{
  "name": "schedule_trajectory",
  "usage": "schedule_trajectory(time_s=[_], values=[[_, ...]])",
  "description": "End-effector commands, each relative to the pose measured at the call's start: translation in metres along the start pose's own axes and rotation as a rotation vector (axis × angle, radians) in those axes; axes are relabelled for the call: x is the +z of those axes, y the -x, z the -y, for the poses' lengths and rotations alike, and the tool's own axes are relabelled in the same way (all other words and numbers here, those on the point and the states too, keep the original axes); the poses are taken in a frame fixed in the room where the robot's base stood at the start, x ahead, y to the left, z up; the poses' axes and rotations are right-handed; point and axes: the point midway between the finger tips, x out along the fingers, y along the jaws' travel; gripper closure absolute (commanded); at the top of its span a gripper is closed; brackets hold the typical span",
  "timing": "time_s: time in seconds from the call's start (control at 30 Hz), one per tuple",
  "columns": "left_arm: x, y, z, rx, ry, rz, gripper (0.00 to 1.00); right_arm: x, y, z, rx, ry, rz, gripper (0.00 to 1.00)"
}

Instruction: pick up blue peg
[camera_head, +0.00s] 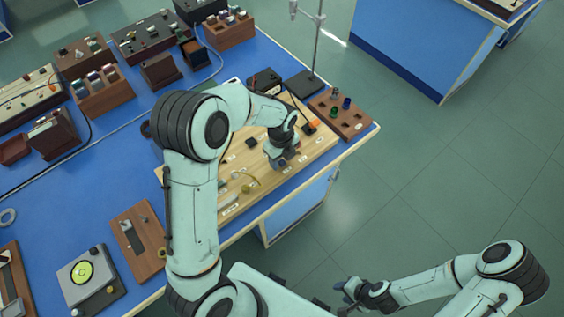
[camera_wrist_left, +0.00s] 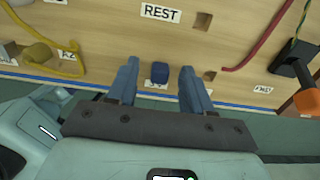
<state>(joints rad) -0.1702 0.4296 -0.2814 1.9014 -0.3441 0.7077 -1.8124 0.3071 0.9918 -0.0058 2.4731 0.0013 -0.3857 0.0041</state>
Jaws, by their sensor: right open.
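A small blue peg (camera_wrist_left: 160,72) stands on the light wooden board (camera_wrist_left: 105,30) below the REST label in the left wrist view. My left gripper (camera_wrist_left: 159,68) is open, with one blue-grey finger on each side of this peg and a gap on both sides. In the head view my left gripper (camera_head: 284,162) is low over the board's right part and hides the spot beneath it. Another blue peg (camera_head: 347,103) stands in a brown block (camera_head: 352,123) beside a green one. My right gripper (camera_head: 350,289) is open and empty, away from the bench.
A red cable (camera_wrist_left: 262,40), a yellow cable (camera_wrist_left: 70,68) and an orange-tipped black connector (camera_wrist_left: 295,75) lie around the board. A metal stand (camera_head: 316,45) rises behind it. Brown racks (camera_head: 103,98) fill the back left. Open floor lies right of the bench.

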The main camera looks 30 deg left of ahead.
Motion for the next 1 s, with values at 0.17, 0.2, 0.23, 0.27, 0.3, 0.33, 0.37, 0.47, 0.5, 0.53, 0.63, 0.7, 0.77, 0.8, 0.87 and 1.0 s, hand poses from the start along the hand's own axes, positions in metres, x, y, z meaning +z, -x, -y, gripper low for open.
schedule_trajectory(time_s=[0.17, 0.2, 0.23, 0.27, 0.3, 0.33, 0.37, 0.47, 0.5, 0.53, 0.63, 0.7, 0.77, 0.8, 0.87, 1.0], values=[[0.0, 0.0, 0.0, 0.0, 0.0, 0.0, 1.0, 0.0, 0.0, 0.0, 0.0, 0.0, 0.0, 0.57], [0.0, 0.0, 0.0, 0.0, 0.0, 0.0, 1.0, 0.0, 0.0, 0.0, 0.0, 0.0, 0.0, 0.57], [0.0, 0.001, 0.0, 0.0, 0.0, 0.0, 1.0, 0.0, 0.0, 0.0, 0.0, 0.0, 0.0, 0.57], [0.0, 0.001, 0.0, 0.0, 0.0, 0.0, 1.0, 0.0, 0.0, 0.0, 0.0, 0.0, 0.0, 0.57], [0.0, 0.001, 0.0, 0.0, 0.0, 0.0, 1.0, 0.0, 0.0, 0.0, 0.0, 0.0, 0.0, 0.57], [0.0, 0.001, 0.0, 0.0, 0.0, 0.0, 1.0, 0.0, 0.0, 0.0, 0.0, 0.0, 0.0, 0.57], [0.0, 0.001, 0.0, 0.0, 0.0, 0.0, 1.0, 0.0, 0.0, 0.0, 0.0, 0.0, 0.0, 0.57], [0.0, 0.001, 0.0, -0.001, 0.0, 0.0, 1.0, 0.0, 0.0, 0.0, 0.0, 0.0, 0.0, 0.57], [0.0, 0.002, 0.0, -0.001, 0.0, 0.0, 1.0, 0.0, 0.0, 0.0, 0.0, 0.0, 0.0, 0.57], [0.0, 0.004, 0.001, -0.002, 0.0, 0.0, 1.0, 0.0, 0.0, 0.0, 0.0, 0.0, 0.0, 0.57], [0.0, 0.011, 0.001, -0.003, 0.0, 0.001, 1.0, -0.001, 0.001, 0.001, 0.0, 0.0, -0.001, 0.57], [0.001, 0.019, 0.001, -0.005, 0.001, 0.001, 1.0, -0.001, 0.002, 0.001, -0.001, 0.001, -0.002, 0.57], [0.001, 0.029, 0.001, -0.005, 0.001, 0.001, 1.0, -0.002, 0.003, 0.002, -0.001, 0.001, -0.003, 0.57], [0.001, 0.038, 0.002, -0.007, 0.0, 0.001, 1.0, -0.003, 0.004, 0.002, -0.001, 0.001, -0.004, 0.57], [0.001, 0.052, 0.002, -0.008, 0.0, 0.001, 1.0, -0.004, 0.005, 0.003, -0.002, 0.002, -0.005, 0.57], [0.001, 0.094, 0.002, -0.009, 0.0, 0.002, 1.0, -0.007, 0.01, 0.006, -0.003, 0.003, -0.01, 0.57]])
